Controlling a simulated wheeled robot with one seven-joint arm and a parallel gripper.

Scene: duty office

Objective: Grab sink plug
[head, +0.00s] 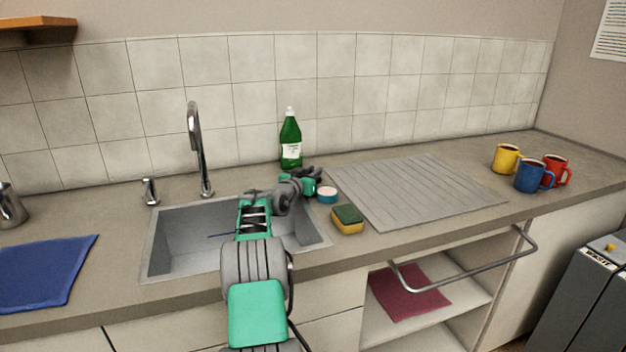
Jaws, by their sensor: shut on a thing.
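My arm reaches over the sink (190,233) toward its right back corner. My gripper (316,174) is over the counter just behind that corner, in front of the green bottle. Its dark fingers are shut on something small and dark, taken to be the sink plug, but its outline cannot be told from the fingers. A small round teal tub with a pale top (327,195) stands on the counter just below and right of the gripper.
A green bottle (291,142) stands behind the gripper. A yellow-green sponge (347,219) lies right of the sink. A ribbed drainboard (415,190) and several mugs (506,159) are further right. The tap (199,150) rises behind the sink; a blue cloth (45,272) lies left.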

